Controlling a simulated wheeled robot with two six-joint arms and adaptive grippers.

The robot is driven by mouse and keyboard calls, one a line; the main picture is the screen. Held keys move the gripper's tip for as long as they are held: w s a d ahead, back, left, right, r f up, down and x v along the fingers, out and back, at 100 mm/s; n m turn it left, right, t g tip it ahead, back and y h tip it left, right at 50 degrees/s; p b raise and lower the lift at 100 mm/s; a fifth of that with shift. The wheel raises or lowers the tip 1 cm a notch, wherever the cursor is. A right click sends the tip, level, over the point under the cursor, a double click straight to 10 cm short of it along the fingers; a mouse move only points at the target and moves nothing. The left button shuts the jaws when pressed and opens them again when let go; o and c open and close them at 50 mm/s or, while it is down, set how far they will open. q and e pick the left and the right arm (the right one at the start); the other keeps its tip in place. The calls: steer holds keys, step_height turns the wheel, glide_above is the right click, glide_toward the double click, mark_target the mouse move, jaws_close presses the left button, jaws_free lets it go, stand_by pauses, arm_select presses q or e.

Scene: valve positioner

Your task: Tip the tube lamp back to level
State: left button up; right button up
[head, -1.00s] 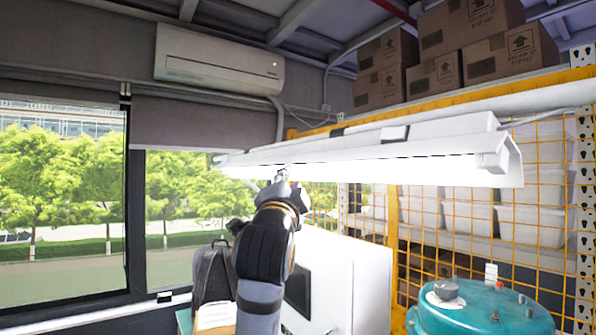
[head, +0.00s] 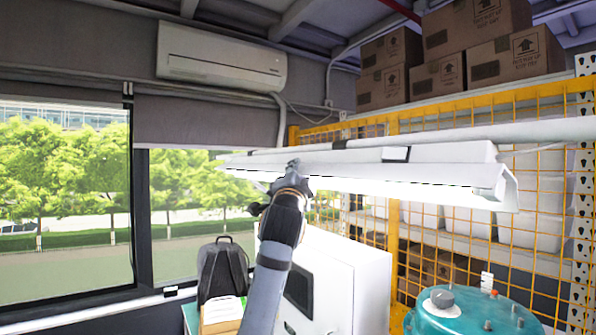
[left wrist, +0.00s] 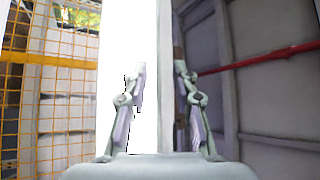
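The long white tube lamp (head: 400,178) hangs across the middle of the head view, in front of the yellow mesh. Its right end (head: 508,190) shows an angled housing edge, and its glowing face is turned partly toward me. My left gripper (head: 292,166) is at the lamp's front, left of its middle. In the left wrist view, my left gripper (left wrist: 160,95) has its two fingers well apart. The bright white lamp (left wrist: 146,40) runs upright behind and between them. I cannot tell whether a finger touches it. My right gripper is in neither view.
A white cabinet (head: 355,280) and a black backpack (head: 222,268) stand below the lamp. A teal tank (head: 465,312) is at the lower right. Yellow mesh (head: 440,235) stands behind the lamp. An air conditioner (head: 222,52) is on the wall.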

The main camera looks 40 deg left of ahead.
arm_select(q)
steer(key=shift+c, duration=0.7)
steer(key=shift+w+a+f, duration=0.1)
jaws_close()
steer(key=w+f+n+y+b, duration=0.1)
steer(key=b, duration=0.1)
steer(key=w+f+n+y+b, duration=0.1)
steer(key=n+b, duration=0.1)
steer(key=b, duration=0.1)
steer(key=shift+w+d+f+n+y, duration=0.2)
steer(key=shift+d+f+n+y, duration=0.1)
steer(key=shift+d+y, duration=0.1)
